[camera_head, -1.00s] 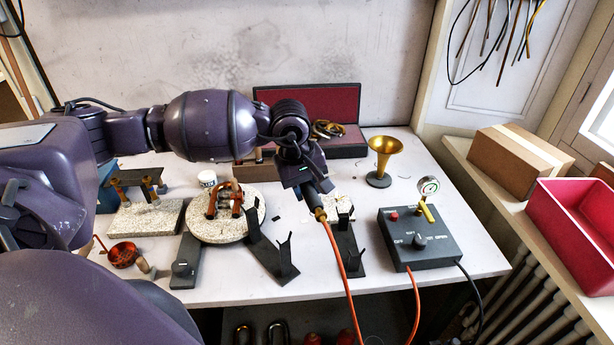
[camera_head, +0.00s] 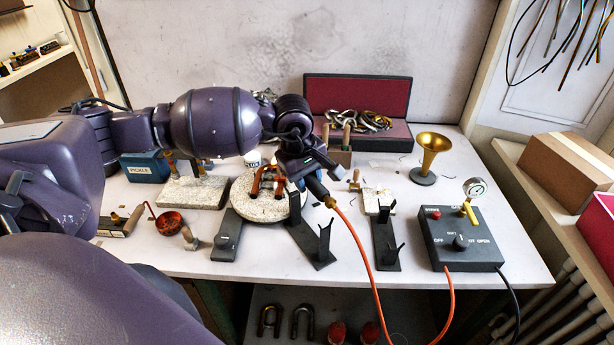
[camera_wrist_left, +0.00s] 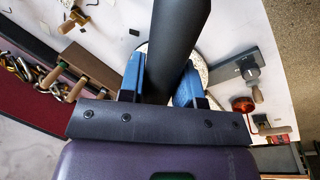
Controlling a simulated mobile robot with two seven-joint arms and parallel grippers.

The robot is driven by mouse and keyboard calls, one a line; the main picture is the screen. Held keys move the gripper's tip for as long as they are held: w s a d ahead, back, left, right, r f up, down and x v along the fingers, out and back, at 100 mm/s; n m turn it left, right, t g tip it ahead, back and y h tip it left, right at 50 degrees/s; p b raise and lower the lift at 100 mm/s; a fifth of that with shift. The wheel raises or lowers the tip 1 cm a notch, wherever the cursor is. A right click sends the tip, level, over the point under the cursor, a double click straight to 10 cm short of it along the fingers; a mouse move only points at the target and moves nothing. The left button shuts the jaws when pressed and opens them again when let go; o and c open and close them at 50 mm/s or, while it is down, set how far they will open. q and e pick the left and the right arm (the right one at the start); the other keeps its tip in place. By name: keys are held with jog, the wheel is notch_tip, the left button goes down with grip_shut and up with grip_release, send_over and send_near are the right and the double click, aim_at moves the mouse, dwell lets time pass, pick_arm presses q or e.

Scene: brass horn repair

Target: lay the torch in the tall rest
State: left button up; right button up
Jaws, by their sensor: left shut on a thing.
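My left gripper (camera_head: 300,178) is shut on the torch (camera_head: 318,188), a dark cylinder with a brass end fitting and an orange hose. In the left wrist view the torch's dark body (camera_wrist_left: 178,40) lies between the blue fingers. The torch is held over the bench, by the right edge of the round speckled board. Two dark rests with forked uprights stand below: the left rest (camera_head: 312,245) just under the torch, and the right rest (camera_head: 386,257) apart from it. The left one's front fork looks taller. My right gripper is not seen.
A grey control box (camera_head: 460,250) with a gauge stands at right, a brass bell (camera_head: 432,150) behind it. The round board (camera_head: 262,208) carries copper-coloured parts. A red-lined case (camera_head: 357,95) is at the back. The orange hose (camera_head: 362,255) hangs over the front edge.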

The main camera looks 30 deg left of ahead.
pick_arm(q)
notch_tip(320, 180, down, 8)
jog(key=b, duration=0.4)
jog(key=shift+r, duration=0.2)
dwell(0.6)
jog(key=shift+f, duration=0.1)
jog(key=shift+b, duration=0.35)
dwell(0.3)
